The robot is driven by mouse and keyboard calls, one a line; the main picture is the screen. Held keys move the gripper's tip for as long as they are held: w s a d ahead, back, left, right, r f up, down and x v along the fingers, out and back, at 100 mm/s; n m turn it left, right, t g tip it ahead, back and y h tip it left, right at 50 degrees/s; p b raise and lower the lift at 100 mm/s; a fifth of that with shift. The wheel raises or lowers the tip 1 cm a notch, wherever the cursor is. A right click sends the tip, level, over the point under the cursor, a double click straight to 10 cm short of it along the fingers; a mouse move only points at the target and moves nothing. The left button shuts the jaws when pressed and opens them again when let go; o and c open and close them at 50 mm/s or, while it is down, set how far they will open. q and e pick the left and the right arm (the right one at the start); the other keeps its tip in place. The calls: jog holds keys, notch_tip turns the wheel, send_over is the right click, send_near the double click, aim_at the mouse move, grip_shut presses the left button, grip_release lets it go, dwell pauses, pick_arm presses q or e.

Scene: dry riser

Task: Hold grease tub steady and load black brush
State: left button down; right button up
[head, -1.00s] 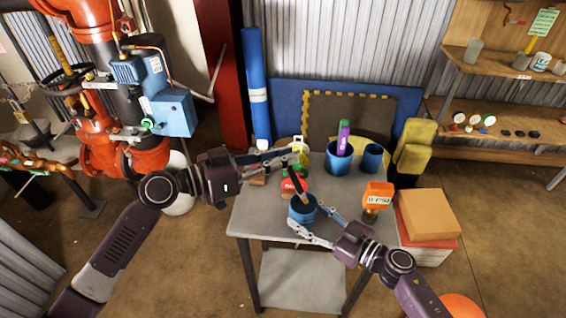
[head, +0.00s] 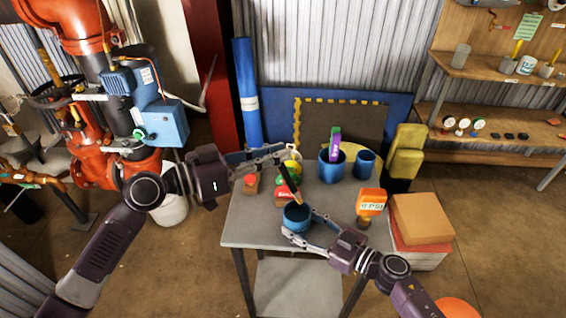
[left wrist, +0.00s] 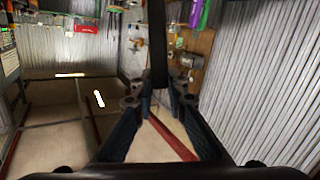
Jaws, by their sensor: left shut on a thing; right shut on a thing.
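The grease tub (head: 297,220) is a small blue cylinder at the front of the grey table. My right gripper (head: 299,229) is shut around its sides, one finger on each side. In the left wrist view the dark brush handle (left wrist: 159,45) stands between the fingers (left wrist: 160,92). The grease inside is not clear.
Behind the tub on the table (head: 250,226) are red-topped items (head: 287,198), a larger blue cup (head: 331,172) with a purple-and-green item, and another blue cup (head: 364,163). An orange gauge (head: 371,203) stands right of the tub. Boxes (head: 421,218) are beside the table.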

jog(key=o, duration=0.9)
jog(key=shift+o, duration=0.2)
